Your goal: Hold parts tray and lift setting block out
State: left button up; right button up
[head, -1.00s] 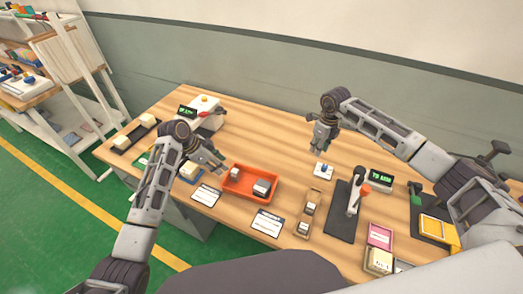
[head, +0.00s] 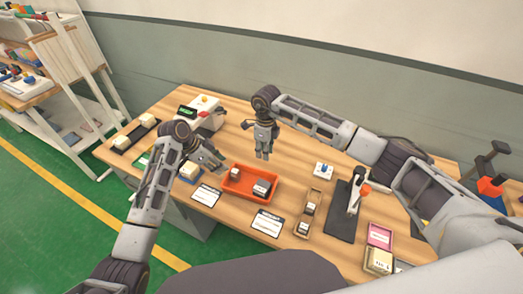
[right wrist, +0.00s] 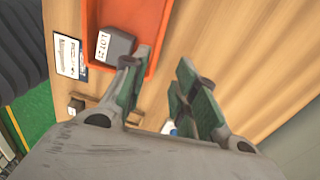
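The orange parts tray (head: 238,190) lies on the wooden table. In the head view it holds a grey block with a pale label (head: 262,188) toward its right end and a smaller pale item (head: 237,173) at its left. The right wrist view shows the tray (right wrist: 155,15) and the grey block (right wrist: 117,47) inside it, labelled "LOT 21". Which one is the setting block I cannot tell for certain. My right gripper (head: 264,156) points down above the tray's far right side, open and empty (right wrist: 164,62). My left gripper (head: 217,162) is by the tray's left end; its grip and any contact are unclear.
Printed cards (head: 206,195) lie in front of the tray. A wooden holder with small blocks (head: 309,212) and a dark stand with a lever (head: 345,218) are to the right. A white device (head: 205,115) stands at the back left. The table behind the tray is mostly clear.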

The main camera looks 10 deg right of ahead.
aim_at(261, 176)
jog(key=shift+a+r, duration=0.1)
jog(key=shift+a, duration=0.45)
jog(key=shift+s+f, duration=0.15)
jog(key=shift+f, duration=6.75)
jog(key=shift+c, duration=0.3)
grip_shut()
pick_arm(q)
jog(key=shift+o, duration=0.3)
